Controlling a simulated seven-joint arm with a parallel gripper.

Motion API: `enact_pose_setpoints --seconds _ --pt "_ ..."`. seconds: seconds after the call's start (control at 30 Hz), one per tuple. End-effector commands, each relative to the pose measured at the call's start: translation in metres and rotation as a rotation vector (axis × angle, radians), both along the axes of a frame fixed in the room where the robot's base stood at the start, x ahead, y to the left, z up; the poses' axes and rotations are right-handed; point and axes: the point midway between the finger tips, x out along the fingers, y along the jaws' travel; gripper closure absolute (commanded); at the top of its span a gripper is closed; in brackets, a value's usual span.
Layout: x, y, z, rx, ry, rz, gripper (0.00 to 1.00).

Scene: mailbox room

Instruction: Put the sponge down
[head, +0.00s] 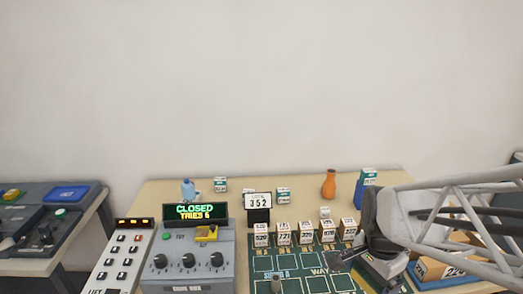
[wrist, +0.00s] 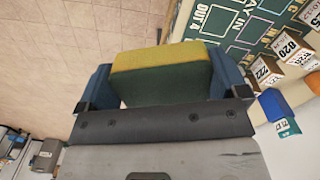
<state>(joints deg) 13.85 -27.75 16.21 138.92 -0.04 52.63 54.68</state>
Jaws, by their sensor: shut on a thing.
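The sponge (wrist: 163,77) is a block with a yellow top layer and a dark green layer below. In the wrist view it sits between the two blue fingers of my gripper (wrist: 162,70), which are shut on it. Beige tiled floor shows past it on the left, and the green mat (wrist: 240,32) shows at upper right. In the head view my arm comes in from the right over the table (head: 155,200). I cannot make out the sponge there.
Several numbered boxes (head: 283,233) stand in a row behind the mat. An orange vase (head: 329,184) and a blue bottle (head: 188,190) stand at the back. A second table is at left.

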Motion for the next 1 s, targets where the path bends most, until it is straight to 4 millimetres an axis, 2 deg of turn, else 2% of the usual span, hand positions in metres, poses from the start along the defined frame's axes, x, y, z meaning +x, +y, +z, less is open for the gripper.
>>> enact_pose_setpoints --seconds 0.47,1.0 --pt "-0.035 0.01 -0.016 0.0 0.0 0.019 0.29" --pt "-0.034 0.009 -0.089 0.001 0.004 0.018 0.29"
